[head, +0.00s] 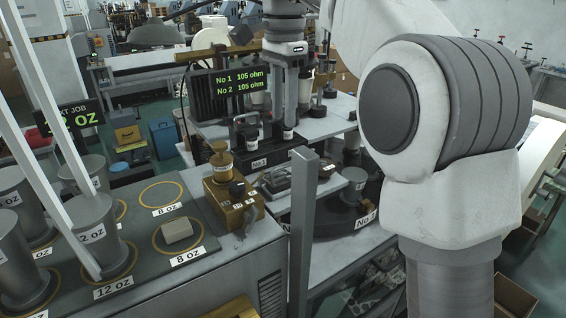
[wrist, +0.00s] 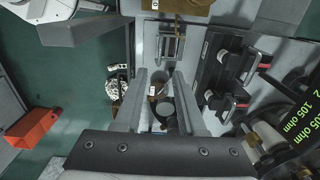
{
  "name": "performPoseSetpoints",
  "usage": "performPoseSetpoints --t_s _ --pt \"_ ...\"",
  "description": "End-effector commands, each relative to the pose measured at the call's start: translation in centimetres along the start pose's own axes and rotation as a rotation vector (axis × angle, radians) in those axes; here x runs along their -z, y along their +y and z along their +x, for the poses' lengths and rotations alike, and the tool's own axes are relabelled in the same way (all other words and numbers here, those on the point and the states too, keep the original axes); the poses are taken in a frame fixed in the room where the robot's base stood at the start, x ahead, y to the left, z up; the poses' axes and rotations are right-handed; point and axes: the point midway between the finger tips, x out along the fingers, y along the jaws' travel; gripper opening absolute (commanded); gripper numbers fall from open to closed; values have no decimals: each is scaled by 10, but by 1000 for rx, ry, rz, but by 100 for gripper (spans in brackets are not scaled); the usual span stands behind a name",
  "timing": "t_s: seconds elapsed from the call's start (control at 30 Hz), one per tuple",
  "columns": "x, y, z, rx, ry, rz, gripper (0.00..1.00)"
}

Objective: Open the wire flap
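My gripper (wrist: 160,76) is open in the wrist view, its two grey fingers spread apart with no object held between them. It hangs above the bench, and parts of the machine show below, between the fingers. A small grey framed piece with bars (wrist: 171,45) lies beyond the fingertips, near the brass box (wrist: 180,6). It may be the wire flap, but I cannot tell for sure. In the head view a flat grey piece (head: 277,179) lies right of the brass box (head: 232,195). Whether any flap is open or shut is too small to tell.
Black clamp bases with red-tipped handles (wrist: 230,101) stand right of the fingers. A screen (head: 240,81) reads 105 ohm for No 1 and No 2. A grey post (head: 303,230) stands at the front.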

Motion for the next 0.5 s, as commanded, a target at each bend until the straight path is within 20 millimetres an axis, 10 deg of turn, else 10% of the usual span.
performPoseSetpoints --t_s 0.5 --pt "0 1 92 -2 -1 0 39"
